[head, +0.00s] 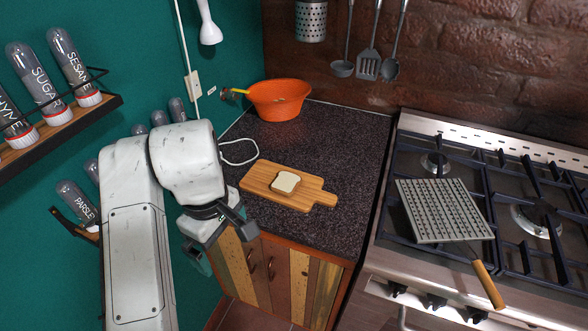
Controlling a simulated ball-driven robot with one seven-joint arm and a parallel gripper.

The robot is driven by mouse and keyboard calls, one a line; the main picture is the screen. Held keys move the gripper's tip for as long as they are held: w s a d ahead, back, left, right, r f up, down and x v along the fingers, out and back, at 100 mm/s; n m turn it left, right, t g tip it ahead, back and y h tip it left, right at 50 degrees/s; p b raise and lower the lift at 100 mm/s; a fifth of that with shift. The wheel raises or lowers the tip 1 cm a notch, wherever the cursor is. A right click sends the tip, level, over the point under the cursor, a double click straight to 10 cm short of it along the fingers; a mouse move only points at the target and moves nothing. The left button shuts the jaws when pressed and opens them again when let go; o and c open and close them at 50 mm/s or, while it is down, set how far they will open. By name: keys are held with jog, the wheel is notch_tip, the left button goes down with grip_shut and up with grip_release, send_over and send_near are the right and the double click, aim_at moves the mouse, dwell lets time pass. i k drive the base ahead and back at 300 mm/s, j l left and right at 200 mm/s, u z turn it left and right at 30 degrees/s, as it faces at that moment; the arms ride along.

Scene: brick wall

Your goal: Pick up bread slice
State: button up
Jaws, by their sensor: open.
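A bread slice (286,183) with a pale face and brown crust lies flat on a wooden cutting board (259,177). The board rests on the dark speckled counter (330,146), its handle pointing right. My gripper (243,233) is to the left and nearer than the board, by the counter's front edge. It is apart from the bread and its jaws are open, with nothing seen between them. My arm hides part of the left wall and the counter's left side.
An orange bowl (280,98) stands at the back of the counter. A stove (470,170) with a flat grill pan (442,208) is at the right. Spice jars (70,65) sit on a shelf at the left. The counter behind and right of the board is clear.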

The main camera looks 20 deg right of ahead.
aim_at(285, 184)
jog(key=i+l, duration=0.75)
jog(key=l, duration=0.15)
